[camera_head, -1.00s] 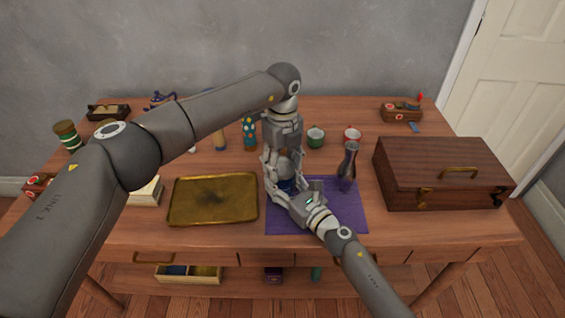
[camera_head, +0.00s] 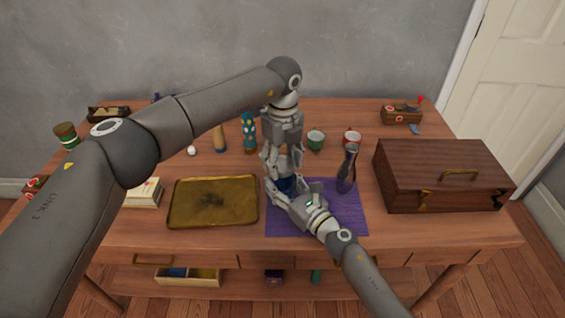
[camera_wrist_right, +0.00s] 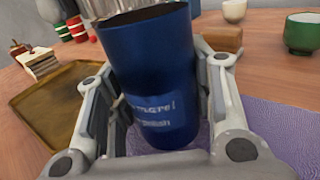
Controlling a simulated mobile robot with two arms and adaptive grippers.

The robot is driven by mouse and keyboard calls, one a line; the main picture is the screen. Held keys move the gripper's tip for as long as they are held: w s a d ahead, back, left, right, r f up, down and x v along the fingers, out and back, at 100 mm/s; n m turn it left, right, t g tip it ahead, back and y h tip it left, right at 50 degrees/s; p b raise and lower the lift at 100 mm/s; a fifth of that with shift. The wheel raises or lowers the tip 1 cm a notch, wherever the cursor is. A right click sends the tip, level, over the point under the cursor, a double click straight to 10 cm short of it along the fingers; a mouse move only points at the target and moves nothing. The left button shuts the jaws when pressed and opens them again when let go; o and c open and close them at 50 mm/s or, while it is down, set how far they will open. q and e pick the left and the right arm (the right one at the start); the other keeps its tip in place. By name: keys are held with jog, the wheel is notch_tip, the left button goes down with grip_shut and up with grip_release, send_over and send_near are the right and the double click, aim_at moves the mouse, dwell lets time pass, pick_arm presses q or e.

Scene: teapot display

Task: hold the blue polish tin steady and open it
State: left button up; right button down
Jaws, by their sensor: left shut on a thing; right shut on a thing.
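The blue polish tin (camera_head: 287,186) stands upright over the purple mat (camera_head: 335,215), largely hidden by my grippers in the head view. In the right wrist view the tin (camera_wrist_right: 150,70) shows pale lettering and a dark top that looks open. My right gripper (camera_head: 285,193) is shut around its sides; its fingers flank the tin in the wrist view. My left gripper (camera_head: 283,164) is directly above, pointing down, shut on a silvery piece that looks like the lid (camera_wrist_right: 108,9). The piece appears just above the tin's rim; its full outline is hidden.
A dark glass bottle (camera_head: 347,168) stands close right of my right gripper. A brass tray (camera_head: 213,202) lies left of the mat. A wooden chest (camera_head: 440,175) fills the right side. Green (camera_head: 315,140) and red (camera_head: 352,138) cups stand behind.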

aim_at(283, 164)
pick_arm(q)
jog(key=shift+r, duration=0.3)
pick_arm(e)
jog(key=shift+f, duration=0.1)
pick_arm(q)
jog(key=shift+r, duration=2)
pick_arm(e)
jog(key=c, duration=0.6)
grip_release()
jog(key=shift+d, duration=0.1)
jog(key=v, duration=1.1)
jog(key=shift+s+d, duration=0.15)
jog(key=shift+s, duration=0.15)
pick_arm(q)
jog(key=shift+s+f, duration=0.1)
pick_arm(e)
jog(key=shift+s+d, duration=0.15)
